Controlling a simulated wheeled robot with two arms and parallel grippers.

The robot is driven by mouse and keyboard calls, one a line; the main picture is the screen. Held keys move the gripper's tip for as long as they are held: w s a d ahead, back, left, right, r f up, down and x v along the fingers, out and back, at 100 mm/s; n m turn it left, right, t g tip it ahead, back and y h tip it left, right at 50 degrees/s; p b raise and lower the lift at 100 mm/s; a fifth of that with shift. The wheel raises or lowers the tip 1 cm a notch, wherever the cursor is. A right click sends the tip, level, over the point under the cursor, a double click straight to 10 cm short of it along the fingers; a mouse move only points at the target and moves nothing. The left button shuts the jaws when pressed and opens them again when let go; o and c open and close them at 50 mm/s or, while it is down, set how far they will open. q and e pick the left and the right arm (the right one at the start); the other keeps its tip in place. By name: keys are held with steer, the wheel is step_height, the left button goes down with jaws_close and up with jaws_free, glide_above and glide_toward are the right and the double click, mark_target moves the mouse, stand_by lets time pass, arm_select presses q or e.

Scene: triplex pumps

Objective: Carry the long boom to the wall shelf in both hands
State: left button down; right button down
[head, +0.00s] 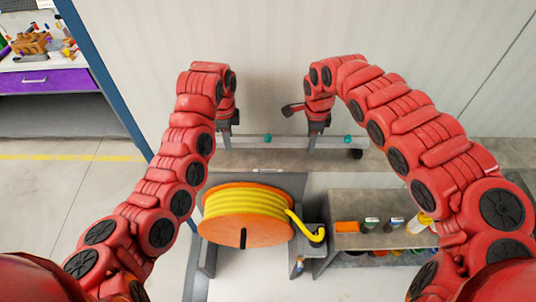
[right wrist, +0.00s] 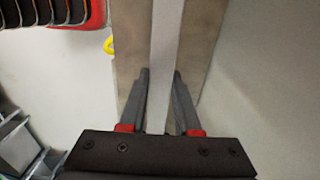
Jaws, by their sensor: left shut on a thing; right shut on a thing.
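In the right wrist view the boom (right wrist: 165,50) runs between the two fingers of the right gripper (right wrist: 160,78). The wall shelf (head: 270,160) is a grey-brown board just below the boom in the head view. I cannot tell whether the boom touches it.
An orange reel with yellow hose (head: 243,212) stands below the shelf. A low bench (head: 350,240) to its right holds an orange box and several small containers. A blue post (head: 105,80) stands at the left. Beyond it is a purple-drawered workbench (head: 45,80). Floor at the left is clear.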

arm_select(q)
steer(key=c, duration=0.9)
jaws_free()
arm_select(e)
steer(key=c, duration=0.9)
jaws_free()
arm_select(q)
steer(key=shift+o, duration=1.1)
arm_select(e)
steer(key=shift+o, duration=1.1)
arm_select(q)
steer(key=shift+o, duration=0.3)
steer(key=shift+s+r, duration=0.1)
steer(key=shift+s, duration=0.1)
arm_select(e)
steer(key=shift+o, duration=0.3)
steer(key=shift+s+r, duration=0.1)
steer(key=shift+s, duration=0.05)
arm_select(q)
steer(key=shift+w, duration=0.1)
steer(key=shift+r, duration=0.25)
step_height(320, 180, up, 11)
steer(key=shift+r, duration=0.2)
arm_select(e)
step_height(320, 180, up, 12)
